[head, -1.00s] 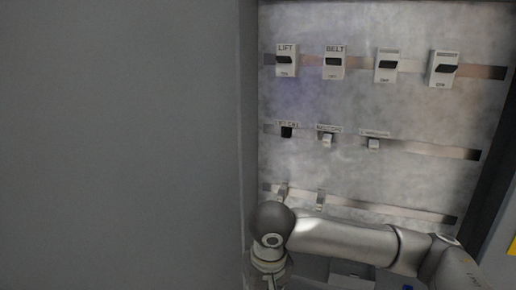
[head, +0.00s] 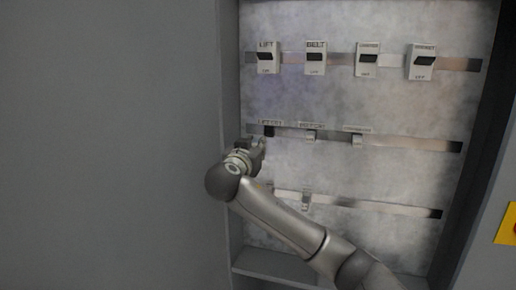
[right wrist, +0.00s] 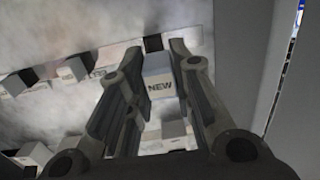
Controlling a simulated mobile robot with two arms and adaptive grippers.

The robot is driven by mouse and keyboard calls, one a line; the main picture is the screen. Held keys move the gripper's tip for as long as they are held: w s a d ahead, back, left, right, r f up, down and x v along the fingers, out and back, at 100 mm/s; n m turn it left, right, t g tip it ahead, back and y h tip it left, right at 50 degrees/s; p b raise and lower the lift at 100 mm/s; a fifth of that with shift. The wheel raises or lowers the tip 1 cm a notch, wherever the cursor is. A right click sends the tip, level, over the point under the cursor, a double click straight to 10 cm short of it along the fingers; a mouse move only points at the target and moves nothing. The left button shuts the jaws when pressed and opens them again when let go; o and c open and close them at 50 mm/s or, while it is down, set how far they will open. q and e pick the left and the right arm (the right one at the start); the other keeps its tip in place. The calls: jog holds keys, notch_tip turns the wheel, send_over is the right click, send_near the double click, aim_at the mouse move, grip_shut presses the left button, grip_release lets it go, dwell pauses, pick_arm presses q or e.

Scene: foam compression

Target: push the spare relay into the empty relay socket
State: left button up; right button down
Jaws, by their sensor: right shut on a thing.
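The spare relay (right wrist: 158,86), a pale block marked NEW, is between the fingers of my right gripper (right wrist: 156,70) in the right wrist view. The gripper is shut on it. In the head view my right gripper (head: 258,148) is at the left end of the middle rail, just below and left of the dark empty relay socket (head: 269,131). The socket also shows as a dark patch (right wrist: 153,43) at the relay's far end in the wrist view. I cannot tell whether relay and socket touch. My left gripper is not in view.
Two pale relays (head: 311,136) (head: 357,140) sit to the right on the same rail. Several breakers (head: 315,58) line the top rail. A pale clip (head: 305,199) is on the bottom rail. The grey cabinet wall (head: 229,110) stands close on the left.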

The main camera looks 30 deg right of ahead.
jog(key=shift+s+d+r+m+h, duration=0.1)
jog(key=shift+d+r+m+h, duration=0.2)
jog(key=shift+d+r+h, duration=0.2)
jog(key=x, duration=0.6)
jog(key=shift+f+p, duration=0.2)
jog(key=shift+p, duration=0.15)
jog(key=shift+d+b, duration=0.15)
jog(key=shift+b, duration=0.25)
jog(key=shift+x, duration=0.75)
dwell(0.5)
